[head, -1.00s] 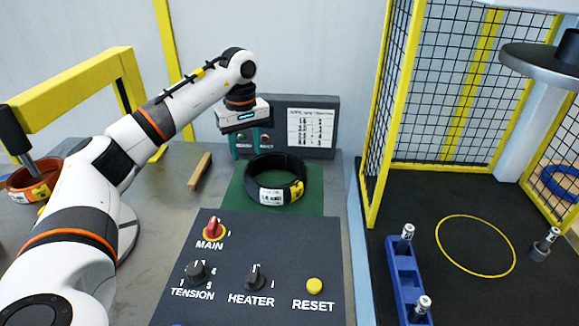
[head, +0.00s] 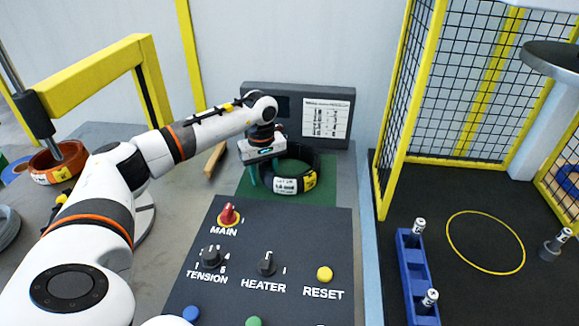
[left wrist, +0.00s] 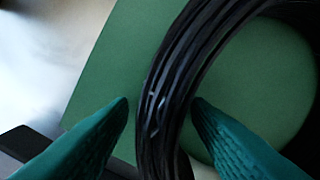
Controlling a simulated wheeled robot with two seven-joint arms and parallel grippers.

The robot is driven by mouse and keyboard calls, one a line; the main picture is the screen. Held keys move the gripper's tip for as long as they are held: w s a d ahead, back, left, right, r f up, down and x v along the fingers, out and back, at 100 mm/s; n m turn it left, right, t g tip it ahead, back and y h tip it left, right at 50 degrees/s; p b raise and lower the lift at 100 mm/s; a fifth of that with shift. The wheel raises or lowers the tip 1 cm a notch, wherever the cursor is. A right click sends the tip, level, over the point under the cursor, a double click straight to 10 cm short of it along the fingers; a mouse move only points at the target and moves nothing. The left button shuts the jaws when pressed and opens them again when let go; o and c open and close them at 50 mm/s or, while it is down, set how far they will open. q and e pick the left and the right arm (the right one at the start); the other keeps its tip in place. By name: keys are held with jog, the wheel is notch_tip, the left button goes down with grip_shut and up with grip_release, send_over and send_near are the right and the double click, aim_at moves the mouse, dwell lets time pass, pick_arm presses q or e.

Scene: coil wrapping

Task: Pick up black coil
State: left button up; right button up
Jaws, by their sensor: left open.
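The black coil (head: 309,187) lies flat on a green mat (head: 325,195), with a white and yellow label on its near side. My left gripper (head: 267,180) is at the left side of the coil, pointing down. In the left wrist view the left gripper (left wrist: 160,103) is open, with its two teal fingers on either side of the black coil's band (left wrist: 165,110). A narrow gap shows between the left finger and the band; the right finger is very close to it, and I cannot tell if it touches. My right gripper is not in view.
A control panel (head: 255,280) with knobs and buttons stands in front of the mat. A display box (head: 270,105) stands behind. A wooden bar (head: 215,159) lies to the left. A yellow-framed mesh cage (head: 398,110) and blue rack (head: 412,265) are to the right.

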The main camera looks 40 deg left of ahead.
pick_arm(q)
jog(key=shift+c, duration=0.3)
grip_shut()
dwell(1.1)
jog(key=shift+w+r, duration=0.15)
jog(key=shift+r, duration=0.05)
